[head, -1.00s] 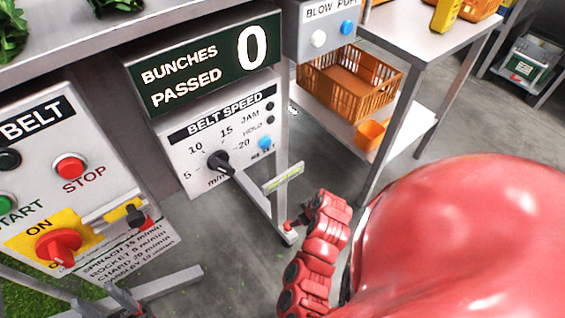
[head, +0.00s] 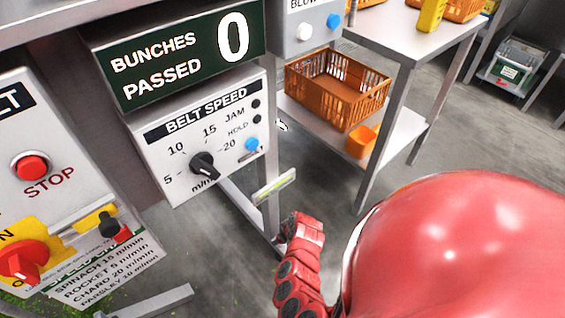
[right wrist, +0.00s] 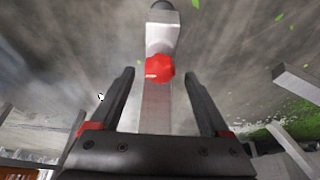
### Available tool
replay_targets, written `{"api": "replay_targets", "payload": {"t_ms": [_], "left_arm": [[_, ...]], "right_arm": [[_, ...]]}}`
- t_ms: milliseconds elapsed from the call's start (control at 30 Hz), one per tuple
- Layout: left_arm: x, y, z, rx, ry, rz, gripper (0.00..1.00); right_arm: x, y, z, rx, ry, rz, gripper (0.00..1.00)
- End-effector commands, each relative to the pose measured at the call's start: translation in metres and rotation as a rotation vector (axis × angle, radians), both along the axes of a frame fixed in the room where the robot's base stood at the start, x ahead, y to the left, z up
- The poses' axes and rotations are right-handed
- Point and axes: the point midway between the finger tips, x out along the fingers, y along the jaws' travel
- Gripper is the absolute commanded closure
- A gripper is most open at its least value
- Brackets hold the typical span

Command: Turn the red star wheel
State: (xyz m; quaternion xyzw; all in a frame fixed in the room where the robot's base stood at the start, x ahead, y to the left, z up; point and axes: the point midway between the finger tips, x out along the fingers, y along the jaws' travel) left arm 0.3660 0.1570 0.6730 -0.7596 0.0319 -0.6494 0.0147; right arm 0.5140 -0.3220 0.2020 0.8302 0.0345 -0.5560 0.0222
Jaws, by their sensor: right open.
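The red star wheel (right wrist: 160,68) shows in the right wrist view as a small lobed red knob on a pale grey post or bracket. My right gripper (right wrist: 160,76) is open, its two dark fingers on either side of the wheel in the picture. The wheel appears just beyond the fingertips, and I see no contact. In the head view my red right arm reaches down beside the belt stand, and its gripper and the star wheel cannot be made out there. My left gripper is in neither view.
The belt speed panel (head: 200,130) with its black dial stands left of my arm. A red rotary switch (head: 22,262) and a stop button (head: 29,167) are farther left. An orange crate (head: 338,90) sits on a shelf behind. Grey floor is open between them.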

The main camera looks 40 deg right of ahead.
Motion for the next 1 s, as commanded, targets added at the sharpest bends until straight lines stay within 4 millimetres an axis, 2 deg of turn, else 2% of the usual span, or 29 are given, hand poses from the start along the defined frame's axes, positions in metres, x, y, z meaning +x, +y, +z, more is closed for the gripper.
{"api": "replay_targets", "payload": {"t_ms": [133, 467, 900, 1000], "left_arm": [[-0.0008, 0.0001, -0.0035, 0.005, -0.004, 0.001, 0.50], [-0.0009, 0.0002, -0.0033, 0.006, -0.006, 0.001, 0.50], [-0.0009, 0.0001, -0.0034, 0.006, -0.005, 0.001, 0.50], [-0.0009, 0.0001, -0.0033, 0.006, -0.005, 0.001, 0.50]], "right_arm": [[0.0039, -0.0009, -0.0082, 0.000, -0.002, -0.001, 0.20], [0.0052, -0.0006, -0.0095, -0.001, -0.003, -0.002, 0.20], [0.0049, -0.0007, -0.0095, -0.002, -0.002, -0.001, 0.97], [0.0049, -0.0008, -0.0095, -0.002, -0.002, -0.002, 1.00]]}}
